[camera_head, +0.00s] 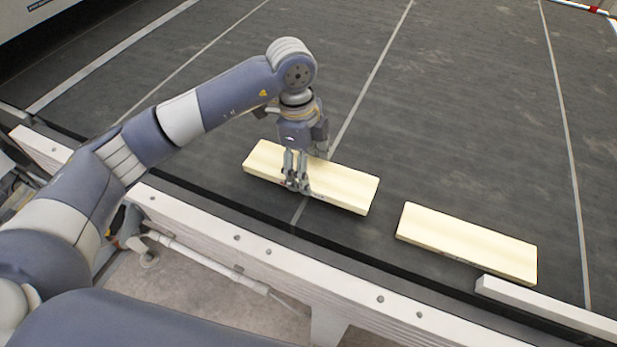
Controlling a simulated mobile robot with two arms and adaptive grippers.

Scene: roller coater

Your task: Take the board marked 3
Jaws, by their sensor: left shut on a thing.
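Two pale yellow boards lie on a dark conveyor surface in the head view. My left gripper (297,184) reaches down onto the left board (345,187), near the middle of its front edge, and is shut on it. The board looks flat on or very close to the surface; I cannot tell if it is lifted. The right board (467,242) lies apart from it, to the right and nearer the front edge. No number mark is readable on either board; the gripper covers part of the left board's front face. My right gripper is not in view.
The dark conveyor (470,100) with thin pale lines is wide and clear behind the boards. A white frame rail (260,250) runs along its front edge. A short white bar (545,308) stands at the front right, close to the right board.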

